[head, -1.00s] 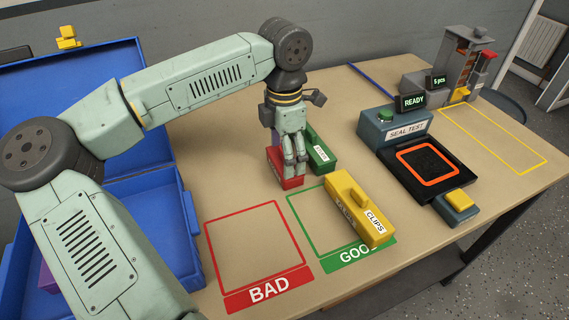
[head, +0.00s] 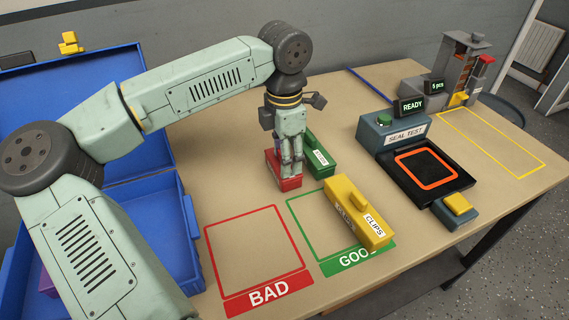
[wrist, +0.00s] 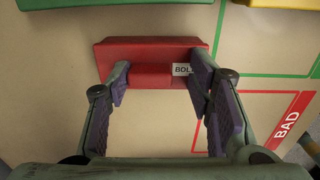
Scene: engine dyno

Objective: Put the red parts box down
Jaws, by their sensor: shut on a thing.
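The red parts box (head: 284,183) is at the middle of the bench, left of a green box (head: 321,158) and behind the red BAD outline (head: 256,250). In the wrist view the red box (wrist: 150,52) shows a raised grip along its top and a white label starting "BOL". My gripper (head: 291,165) points down over the box, shut on its grip. In the wrist view one finger of my gripper (wrist: 160,82) is at each end of the grip. The box looks level and at or very near the bench top; any small gap beneath it cannot be made out.
A yellow CLIPS box (head: 358,212) stands over the right part of the green GOOD outline (head: 305,222). The BAD outline is empty. A blue open case (head: 188,240) lies left; the seal tester (head: 393,133) stands right. The yellow outline (head: 492,140) at far right is empty.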

